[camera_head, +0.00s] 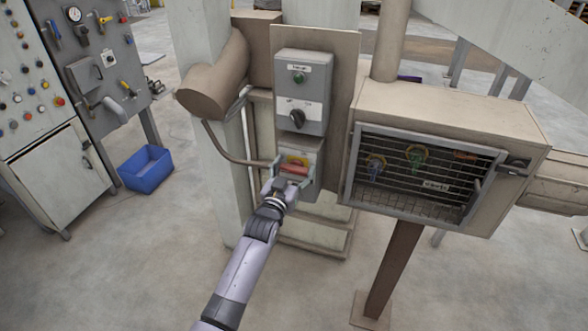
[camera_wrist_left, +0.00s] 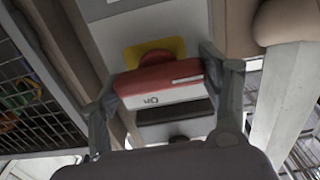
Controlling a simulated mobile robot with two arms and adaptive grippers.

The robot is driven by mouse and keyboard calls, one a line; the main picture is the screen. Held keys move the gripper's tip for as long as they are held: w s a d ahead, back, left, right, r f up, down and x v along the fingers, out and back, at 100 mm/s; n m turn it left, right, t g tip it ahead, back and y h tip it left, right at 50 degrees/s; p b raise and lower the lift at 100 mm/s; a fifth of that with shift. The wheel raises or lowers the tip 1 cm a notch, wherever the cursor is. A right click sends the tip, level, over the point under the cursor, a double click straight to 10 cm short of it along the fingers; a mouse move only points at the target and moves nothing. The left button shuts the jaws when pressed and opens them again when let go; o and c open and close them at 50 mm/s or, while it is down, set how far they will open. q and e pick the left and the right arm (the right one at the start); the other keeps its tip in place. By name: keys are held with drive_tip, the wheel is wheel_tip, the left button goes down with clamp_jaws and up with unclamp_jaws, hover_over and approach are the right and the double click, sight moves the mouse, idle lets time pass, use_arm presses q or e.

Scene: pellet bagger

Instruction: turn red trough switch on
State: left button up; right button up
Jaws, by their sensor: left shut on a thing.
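The red trough switch (camera_head: 295,169) sits on a yellow plate on the lower grey box, below the larger switch box. In the left wrist view the red switch (camera_wrist_left: 158,78) shows close up, with a white face that bears upside-down lettering reading "ON". My left gripper (camera_head: 289,175) is at the switch, with one finger on each side. In the left wrist view my left gripper (camera_wrist_left: 162,88) is shut on the red switch body. My right gripper is not in view.
A grey box (camera_head: 302,91) with a green button and black rotary knob is just above. A caged cabinet (camera_head: 450,115) stands close on the right. A blue bin (camera_head: 146,168) lies on the floor at left beside a control panel (camera_head: 100,60).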

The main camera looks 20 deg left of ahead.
use_arm(q)
drive_tip(key=shift+m, duration=0.3)
drive_tip(key=m, duration=0.3)
drive_tip(key=shift+d+m, duration=0.1)
drive_tip(key=shift+m, duration=0.2)
drive_tip(key=m, duration=0.4)
drive_tip(key=shift+d+f+b, duration=0.1)
drive_tip(key=shift+f+b, duration=0.05)
drive_tip(key=shift+b, duration=0.2)
drive_tip(key=m+b, duration=0.1)
drive_tip(key=m, duration=0.4)
drive_tip(key=shift+f+m, duration=0.1)
drive_tip(key=shift+m, duration=2.2)
drive_tip(key=o, duration=1.2)
drive_tip(key=shift+c, duration=0.2)
drive_tip(key=shift+s, duration=0.1)
